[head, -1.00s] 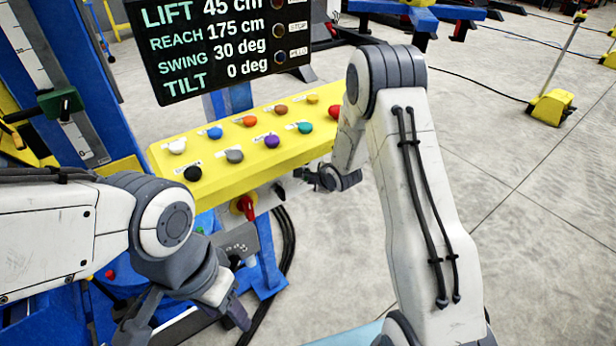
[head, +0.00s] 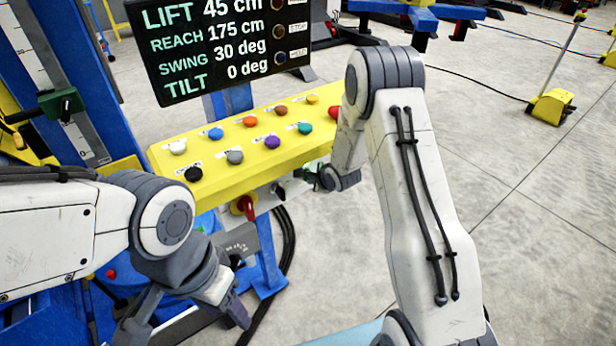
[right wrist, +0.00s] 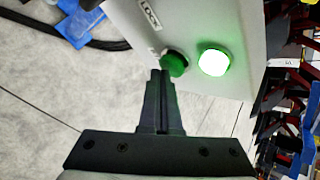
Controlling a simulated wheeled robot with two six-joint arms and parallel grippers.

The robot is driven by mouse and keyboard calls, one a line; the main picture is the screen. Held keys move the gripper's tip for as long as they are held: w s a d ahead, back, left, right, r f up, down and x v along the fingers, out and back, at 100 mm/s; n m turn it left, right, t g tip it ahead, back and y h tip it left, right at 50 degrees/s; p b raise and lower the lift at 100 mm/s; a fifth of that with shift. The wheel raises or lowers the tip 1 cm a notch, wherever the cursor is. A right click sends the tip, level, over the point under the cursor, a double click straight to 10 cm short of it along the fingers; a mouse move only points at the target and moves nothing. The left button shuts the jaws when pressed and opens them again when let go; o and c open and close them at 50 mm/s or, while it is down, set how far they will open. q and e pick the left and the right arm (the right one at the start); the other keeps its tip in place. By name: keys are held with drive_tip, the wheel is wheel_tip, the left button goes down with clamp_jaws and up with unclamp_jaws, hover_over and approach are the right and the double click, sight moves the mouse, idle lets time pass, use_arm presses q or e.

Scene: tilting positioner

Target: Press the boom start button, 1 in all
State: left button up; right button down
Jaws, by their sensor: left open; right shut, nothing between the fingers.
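In the right wrist view a dark green round button (right wrist: 174,64) sits on a grey panel face (right wrist: 190,25). My right gripper (right wrist: 163,76) is shut and empty, its fingertips right at this button and overlapping its lower edge. I cannot tell whether they touch it. A brightly lit green-white round lamp or button (right wrist: 213,62) is beside it. The label by the green button is partly hidden and unreadable. In the head view my right gripper (head: 299,176) is below the yellow console's right part, in front of the grey panel. My left gripper (head: 190,318) is open at the lower left.
The yellow console (head: 225,183) carries several coloured buttons. A red knob (head: 246,207) hangs below it. The dark display (head: 225,50) stands behind and reads lift, reach, swing and tilt. A "LOCK" label shows on the grey panel. Open concrete floor lies to the right.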

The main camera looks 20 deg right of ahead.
drive_tip(key=shift+s+d, duration=0.25)
drive_tip(key=shift+s, duration=0.35)
drive_tip(key=shift+s, duration=0.1)
drive_tip(key=shift+s+d+p, duration=0.2)
drive_tip(key=shift+s+d, duration=0.1)
drive_tip(key=shift+s, duration=0.45)
drive_tip(key=shift+s+d+p, duration=0.2)
drive_tip(key=shift+s+d, duration=0.05)
drive_tip(key=shift+s, duration=0.5)
drive_tip(key=shift+s+d+p, duration=0.2)
drive_tip(key=shift+s+d, duration=0.1)
drive_tip(key=shift+s, duration=0.45)
drive_tip(key=s+a+r+n+g+h, duration=0.1)
drive_tip(key=s+a+r+n+g, duration=0.15)
drive_tip(key=s+r+n, duration=0.65)
drive_tip(key=s+a+r+n+g, duration=0.2)
drive_tip(key=s+r+n+g, duration=0.25)
drive_tip(key=s+n, duration=0.7)
drive_tip(key=s+a+r+n+g+p, duration=0.1)
drive_tip(key=s+a+r+n+p, duration=0.1)
drive_tip(key=s+a+r+n, duration=0.2)
drive_tip(key=s+a+r+n+g+p, duration=0.1)
drive_tip(key=s+a+r+n, duration=0.4)
drive_tip(key=s+a, duration=0.4)
drive_tip(key=shift+s+a+r+y+p, duration=0.3)
drive_tip(key=shift+s+r+y+p, duration=0.1)
drive_tip(key=shift+s, duration=0.15)
